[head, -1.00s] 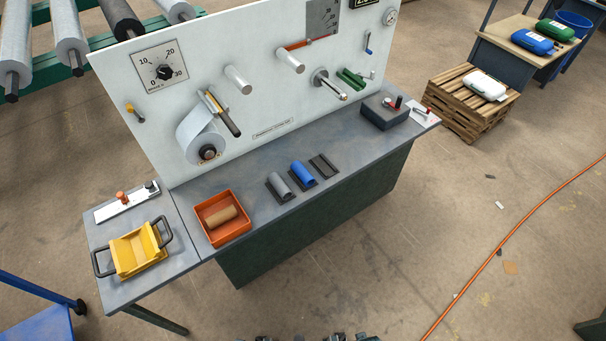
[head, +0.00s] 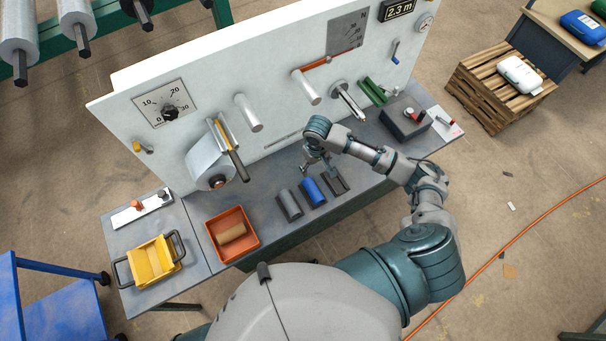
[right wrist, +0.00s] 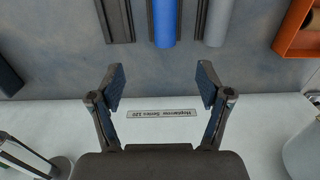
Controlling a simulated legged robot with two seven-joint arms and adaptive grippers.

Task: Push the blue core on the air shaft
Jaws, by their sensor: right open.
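The blue core (head: 313,192) lies in a dark cradle on the grey bench, between a grey core and an empty cradle. It also shows at the top of the right wrist view (right wrist: 164,22). The air shaft (head: 349,101) is a bare metal rod sticking out from the white panel, above and right of the blue core. My right gripper (head: 318,168) is open and empty above the bench, just behind the blue core near the panel. In the right wrist view its two fingers (right wrist: 162,84) stand apart with nothing between them. My left gripper is not in view.
The grey core (head: 289,204) and the empty cradle (head: 335,184) flank the blue core. An orange tray (head: 251,243) with a brown core stands left. A yellow bin (head: 153,262) is further left. A dark box (head: 405,122) stands right. Rollers (head: 249,113) (head: 306,88) stick out from the panel.

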